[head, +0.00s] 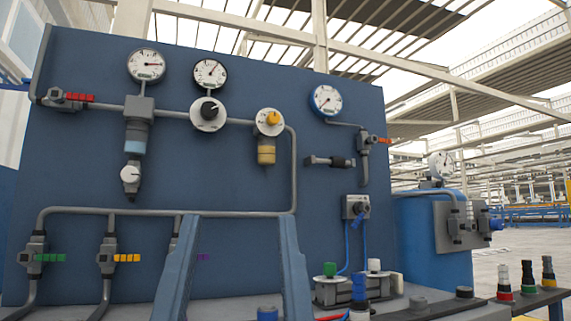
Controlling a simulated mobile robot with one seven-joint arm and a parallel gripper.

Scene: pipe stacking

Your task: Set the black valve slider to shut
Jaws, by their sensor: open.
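The black valve slider (338,162) is a dark sleeve on a short horizontal grey bar fitting (320,161), right of the middle of the blue panel. The sleeve sits toward the bar's right end. Grey collars show at both ends of the bar. No open or shut marking can be read at this size.
A switch box (355,207) with blue cables is below.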

